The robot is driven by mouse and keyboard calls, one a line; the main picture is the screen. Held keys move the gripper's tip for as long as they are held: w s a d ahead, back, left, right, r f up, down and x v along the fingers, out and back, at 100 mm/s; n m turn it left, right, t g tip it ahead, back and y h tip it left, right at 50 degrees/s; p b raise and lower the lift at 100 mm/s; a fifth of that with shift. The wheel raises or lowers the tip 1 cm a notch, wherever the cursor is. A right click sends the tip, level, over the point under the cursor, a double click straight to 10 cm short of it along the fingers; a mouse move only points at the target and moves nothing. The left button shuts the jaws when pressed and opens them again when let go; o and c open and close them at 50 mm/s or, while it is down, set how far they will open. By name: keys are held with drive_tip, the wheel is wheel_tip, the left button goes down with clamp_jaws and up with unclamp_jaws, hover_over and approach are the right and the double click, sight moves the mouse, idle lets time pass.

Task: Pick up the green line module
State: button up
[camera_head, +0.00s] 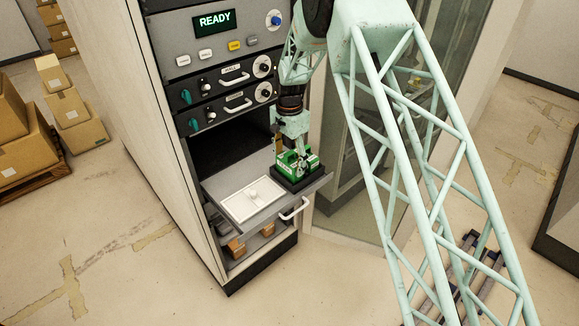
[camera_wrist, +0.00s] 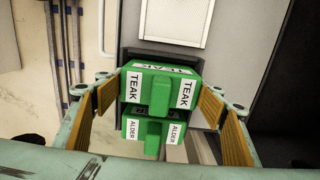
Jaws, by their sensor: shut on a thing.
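A green block labelled TEAK (camera_wrist: 160,87) sits between my gripper's (camera_wrist: 159,92) two orange-padded fingers, which press on its sides. A second green block labelled ALDER (camera_wrist: 149,132) shows just below it in the wrist view. In the head view, green blocks (camera_head: 291,163) sit in a black holder on the right part of a pulled-out grey shelf (camera_head: 237,212). My gripper (camera_head: 295,151) points down at them and hides part of them. I cannot tell whether the TEAK block is clear of its holder.
A white panel (camera_head: 253,199) lies on the shelf, left of the holder. The rack (camera_head: 150,130) rises behind, with a READY display (camera_head: 214,21), knobs and handles. A glass-fronted cabinet (camera_head: 345,170) stands close on the right. Boxes (camera_head: 75,115) stand at left; open floor lies in front.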

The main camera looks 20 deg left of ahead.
sight(289, 153)
drive_tip(key=shift+r+b, duration=0.35)
drive_tip(key=shift+r, duration=3.75)
drive_tip(key=shift+s, duration=0.1)
